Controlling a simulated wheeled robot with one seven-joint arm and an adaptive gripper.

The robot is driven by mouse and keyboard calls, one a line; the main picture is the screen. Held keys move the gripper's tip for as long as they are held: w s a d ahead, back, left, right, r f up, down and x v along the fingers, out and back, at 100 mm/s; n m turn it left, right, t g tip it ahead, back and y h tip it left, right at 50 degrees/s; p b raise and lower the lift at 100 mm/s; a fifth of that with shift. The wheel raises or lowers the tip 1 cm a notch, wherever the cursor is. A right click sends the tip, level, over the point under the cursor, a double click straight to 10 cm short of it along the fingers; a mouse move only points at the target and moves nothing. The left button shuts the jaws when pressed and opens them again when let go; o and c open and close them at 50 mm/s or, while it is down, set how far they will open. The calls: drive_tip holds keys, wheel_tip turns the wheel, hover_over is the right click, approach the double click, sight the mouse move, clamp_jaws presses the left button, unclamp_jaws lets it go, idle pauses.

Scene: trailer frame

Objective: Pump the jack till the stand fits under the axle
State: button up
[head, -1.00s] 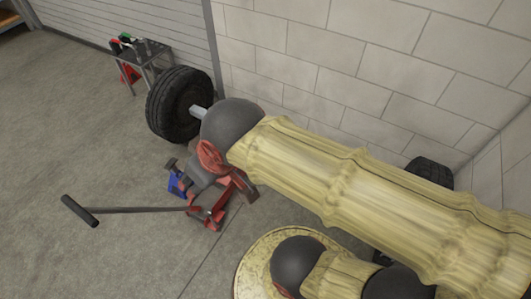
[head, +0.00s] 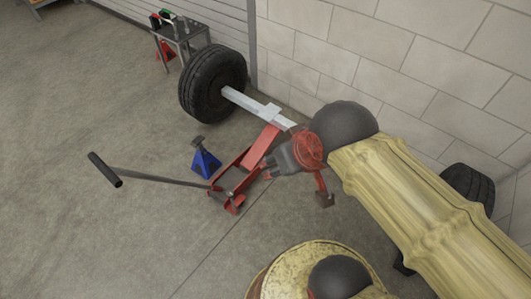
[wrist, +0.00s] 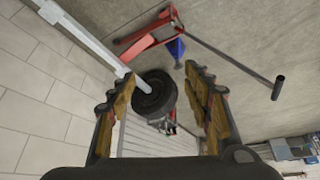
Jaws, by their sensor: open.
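The red floor jack (head: 228,186) stands on the floor, and its red lift arm (head: 262,148) slopes up to the axle. I cannot tell whether it touches. Its long handle slants up left to a black grip (head: 104,170). The blue stand (head: 205,163) stands upright on the floor behind the jack, beside the axle, not under it. The pale metal axle (head: 250,103) carries a black wheel (head: 213,83). My gripper (wrist: 156,75) is open and empty in the wrist view, apart from the handle. The jack (wrist: 140,38), handle grip (wrist: 278,88) and blue stand (wrist: 177,48) also show there.
A small metal table (head: 181,36) with tools stands behind the wheel, with a red stand (head: 166,50) by it. A block wall (head: 330,45) runs behind the axle. A second tyre (head: 468,188) is at the right. The floor left of the handle is clear.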

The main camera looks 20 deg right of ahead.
drive_tip(key=shift+s+f, duration=0.15)
drive_tip(key=shift+f, duration=0.15)
drive_tip(key=shift+c, duration=1.3)
